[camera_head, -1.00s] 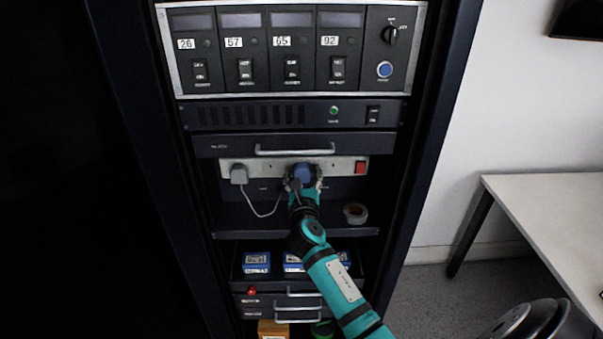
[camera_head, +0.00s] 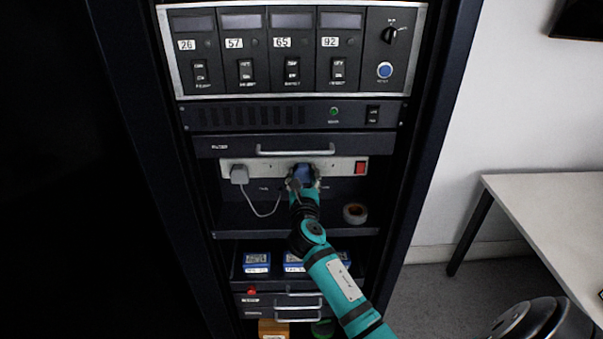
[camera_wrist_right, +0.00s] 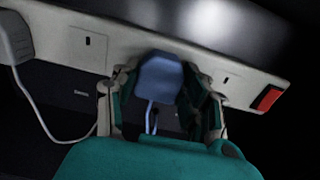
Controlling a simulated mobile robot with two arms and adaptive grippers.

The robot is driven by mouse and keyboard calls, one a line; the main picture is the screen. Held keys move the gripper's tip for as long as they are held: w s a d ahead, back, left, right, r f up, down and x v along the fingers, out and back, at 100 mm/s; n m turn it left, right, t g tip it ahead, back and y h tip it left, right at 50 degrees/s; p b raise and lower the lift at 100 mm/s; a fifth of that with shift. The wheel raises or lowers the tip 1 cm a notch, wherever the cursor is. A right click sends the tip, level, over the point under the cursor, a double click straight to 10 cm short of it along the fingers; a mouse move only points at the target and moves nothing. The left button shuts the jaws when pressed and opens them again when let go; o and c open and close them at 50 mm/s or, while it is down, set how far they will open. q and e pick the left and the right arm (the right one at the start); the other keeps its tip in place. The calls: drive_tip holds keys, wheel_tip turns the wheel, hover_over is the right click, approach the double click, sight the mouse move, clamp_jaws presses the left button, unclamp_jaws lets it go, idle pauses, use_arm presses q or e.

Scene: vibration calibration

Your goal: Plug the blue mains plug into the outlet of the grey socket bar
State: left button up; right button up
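The grey socket bar (camera_head: 342,166) runs across the rack, with a white plug (camera_head: 239,174) in its left end and a red switch (camera_head: 361,167) at its right end. The blue mains plug (camera_head: 304,173) is at the bar's front face, right of the middle. My right gripper (camera_head: 304,180) has its fingers on both sides of it. In the right wrist view, the blue plug (camera_wrist_right: 159,78) sits between the finger pads (camera_wrist_right: 160,92), its cable hanging below. The plug hides the outlet behind it, so I cannot see how deep its pins are. My left gripper is not in view.
A drawer with a handle (camera_head: 295,152) is just above the bar. The shelf (camera_head: 255,222) below carries a tape roll (camera_head: 355,213). Blue boxes (camera_head: 257,263) stand in a lower drawer. Rack posts flank the opening; a white table (camera_head: 545,210) is at the right.

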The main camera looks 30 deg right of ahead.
sight(303, 176)
drive_tip(key=c, duration=0.4)
drive_tip(key=shift+o, duration=0.2)
drive_tip(key=shift+s+a+f+p, duration=0.1)
drive_tip(key=shift+p, duration=0.2)
drive_tip(key=shift+s+a+p, duration=0.25)
drive_tip(key=shift+s+p, duration=0.25)
drive_tip(key=shift+s, duration=0.15)
drive_tip(key=shift+a, duration=0.1)
idle(0.4)
drive_tip(key=shift+s+a+p, duration=0.25)
drive_tip(key=shift+s+p, duration=0.05)
drive_tip(key=shift+s, duration=0.1)
drive_tip(key=shift+p+v, duration=0.4)
drive_tip(key=shift+v, duration=0.8)
